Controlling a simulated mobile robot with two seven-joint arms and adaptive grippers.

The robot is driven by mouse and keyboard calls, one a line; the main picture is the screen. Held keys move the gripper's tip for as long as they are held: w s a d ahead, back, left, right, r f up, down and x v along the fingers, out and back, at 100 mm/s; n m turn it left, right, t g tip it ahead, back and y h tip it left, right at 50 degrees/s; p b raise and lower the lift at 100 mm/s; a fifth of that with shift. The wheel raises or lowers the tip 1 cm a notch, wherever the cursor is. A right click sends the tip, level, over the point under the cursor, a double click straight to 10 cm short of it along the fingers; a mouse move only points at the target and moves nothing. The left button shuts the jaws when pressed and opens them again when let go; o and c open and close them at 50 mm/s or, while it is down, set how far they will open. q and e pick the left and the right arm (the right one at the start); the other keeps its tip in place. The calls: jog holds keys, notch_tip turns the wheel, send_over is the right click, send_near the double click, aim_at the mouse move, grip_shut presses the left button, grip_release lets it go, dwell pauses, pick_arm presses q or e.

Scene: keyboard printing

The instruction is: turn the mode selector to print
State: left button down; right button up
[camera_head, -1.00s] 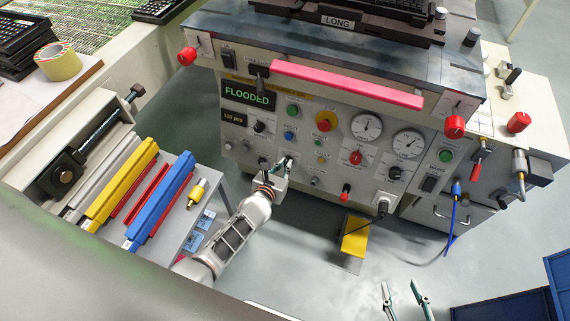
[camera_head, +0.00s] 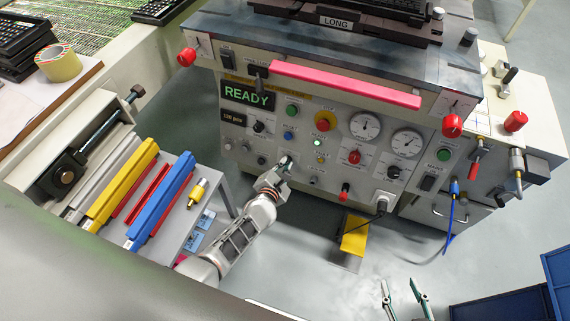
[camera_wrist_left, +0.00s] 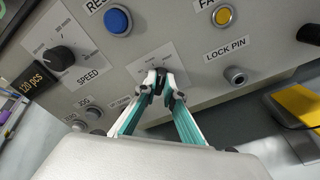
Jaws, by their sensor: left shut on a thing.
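The mode selector is a small dark knob (camera_wrist_left: 159,76) on the machine's front panel, on a pale label plate whose small words I cannot read. My left gripper (camera_head: 284,163) is at the lower part of the panel, below the blue button. In the left wrist view its fingertips (camera_wrist_left: 159,88) are closed around the knob, which they partly hide, so its pointing direction is unclear. My right gripper (camera_head: 406,294) is at the bottom edge of the head view, its fingers apart and empty, away from the panel.
The panel display (camera_head: 247,96) reads READY. A speed knob (camera_wrist_left: 63,58), a blue button (camera_wrist_left: 118,20) and a lock pin (camera_wrist_left: 236,76) surround the selector. A pink bar (camera_head: 346,84) runs above the panel. A yellow pedal (camera_head: 355,238) lies on the floor.

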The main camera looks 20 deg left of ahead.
pick_arm(q)
jog(key=shift+s+f+m, duration=0.1)
jog(key=shift+m, duration=0.5)
jog(key=c, duration=2.1)
grip_release()
jog(key=shift+c, duration=0.2)
jog(key=v, duration=0.7)
jog(key=shift+s, duration=0.25)
